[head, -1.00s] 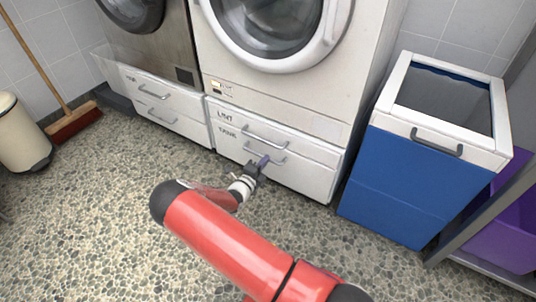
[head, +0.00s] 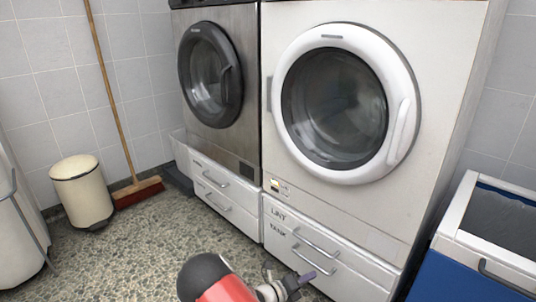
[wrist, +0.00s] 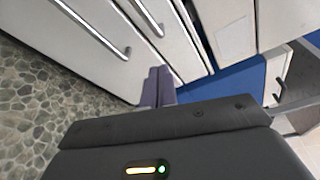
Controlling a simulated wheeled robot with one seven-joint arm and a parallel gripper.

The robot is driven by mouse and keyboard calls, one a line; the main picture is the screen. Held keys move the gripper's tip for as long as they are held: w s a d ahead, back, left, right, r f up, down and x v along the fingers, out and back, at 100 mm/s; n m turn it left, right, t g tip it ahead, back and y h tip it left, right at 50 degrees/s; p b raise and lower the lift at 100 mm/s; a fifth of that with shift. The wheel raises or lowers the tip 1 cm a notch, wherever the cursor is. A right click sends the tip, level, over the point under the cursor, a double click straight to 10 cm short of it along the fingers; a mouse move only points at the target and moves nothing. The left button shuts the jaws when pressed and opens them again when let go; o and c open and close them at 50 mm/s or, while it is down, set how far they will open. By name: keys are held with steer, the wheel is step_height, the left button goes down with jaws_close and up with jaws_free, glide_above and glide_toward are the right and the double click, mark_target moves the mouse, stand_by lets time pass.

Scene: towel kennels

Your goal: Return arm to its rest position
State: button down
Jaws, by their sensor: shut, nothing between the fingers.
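My gripper (head: 306,278) is at the bottom of the head view, in front of the lower TANK drawer (head: 340,278) of the white machine. In the wrist view its two purple fingers (wrist: 158,86) are together with nothing between them. In the head view the fingertips show close to the TANK drawer's handle (head: 317,263); I cannot tell whether they touch it. My red arm shows only in part at the bottom edge.
The LINT drawer (head: 335,233) looks shut below the white machine (head: 430,130). A steel machine (head: 245,130) stands left of it. A blue bin (head: 450,285) is at the right, a cream bin (head: 82,193) and broom (head: 137,192) at the left. Pebbled floor (head: 130,250) is clear in front.

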steer(key=s+d+r+m+g+y+p, duration=0.1)
steer(key=s+d+r+m+g+y, duration=0.4)
steer(key=r+m, duration=0.55)
steer(key=s+d+r+m+g+y+p, duration=0.1)
steer(key=s+r+m+g, duration=0.2)
steer(key=s+r+m, duration=0.6)
steer(key=s+a+r+m+t+y+p, duration=0.1)
steer(key=s+r+m+y, duration=0.3)
steer(key=s+r+m, duration=0.4)
steer(key=s+a+r+m+t+y+p, duration=0.1)
steer(key=s+a+r+m+t+y, duration=0.2)
steer(key=s+r+m, duration=0.4)
step_height(320, 180, up, 2)
steer(key=m+t+y, duration=0.1)
steer(key=m, duration=0.2)
steer(key=shift+s+r, duration=0.15)
steer(key=shift+s, duration=0.2)
steer(key=shift+d+m, duration=0.1)
steer(key=shift+m, duration=0.15)
